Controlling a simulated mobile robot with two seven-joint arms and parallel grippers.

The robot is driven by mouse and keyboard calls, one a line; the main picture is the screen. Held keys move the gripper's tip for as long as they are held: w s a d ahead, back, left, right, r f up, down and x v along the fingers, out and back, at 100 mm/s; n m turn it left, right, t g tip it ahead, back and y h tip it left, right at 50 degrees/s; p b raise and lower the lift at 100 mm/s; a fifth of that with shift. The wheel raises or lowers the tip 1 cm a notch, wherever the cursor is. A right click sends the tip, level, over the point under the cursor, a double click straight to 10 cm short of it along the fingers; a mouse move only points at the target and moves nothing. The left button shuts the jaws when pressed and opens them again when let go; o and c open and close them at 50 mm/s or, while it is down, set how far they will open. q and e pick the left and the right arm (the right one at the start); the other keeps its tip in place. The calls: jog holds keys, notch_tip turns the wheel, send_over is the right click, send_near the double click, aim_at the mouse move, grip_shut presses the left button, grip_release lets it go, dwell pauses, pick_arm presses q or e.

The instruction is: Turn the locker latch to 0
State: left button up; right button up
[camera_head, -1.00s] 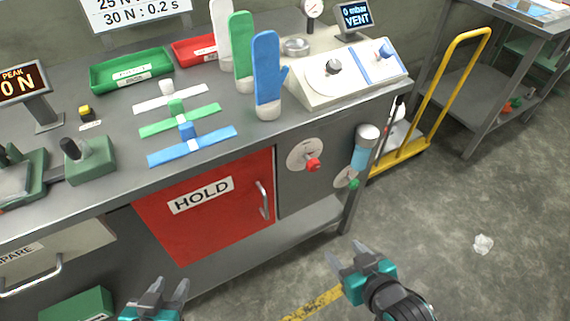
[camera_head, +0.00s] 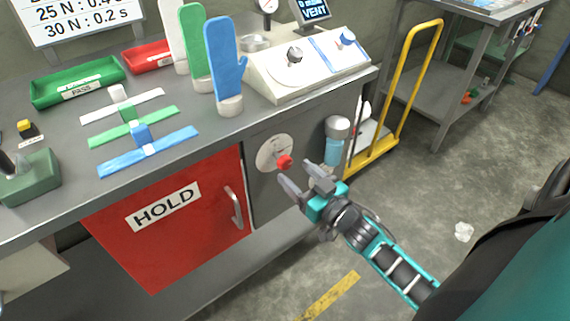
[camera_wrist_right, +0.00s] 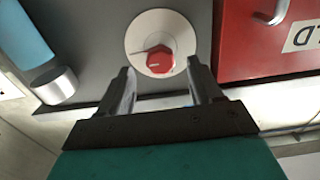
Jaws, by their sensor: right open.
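The locker latch is a red knob (camera_head: 285,162) on a pale round dial (camera_head: 266,153), set in the grey panel right of the red HOLD door (camera_head: 165,222). In the right wrist view the red knob (camera_wrist_right: 160,59) lies ahead, between and beyond the fingertips, with a white line on its face. The dial's marks are too small to read. My right gripper (camera_head: 303,183) is open and empty, just in front of and below the knob in the head view, apparently not touching it. It also shows in the right wrist view (camera_wrist_right: 160,78). My left gripper is out of view.
The door handle (camera_head: 234,208) sticks out left of the dial. A yellow cart rail (camera_head: 408,85) stands further right. The floor in front is open.

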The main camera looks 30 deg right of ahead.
aim_at(288, 165)
jog(key=w, duration=0.4)
jog(key=shift+w+a, duration=0.1)
jog(key=shift+a, duration=0.05)
jog(key=shift+w, duration=0.6)
jog(key=shift+c, duration=0.3)
jog(key=c, duration=1)
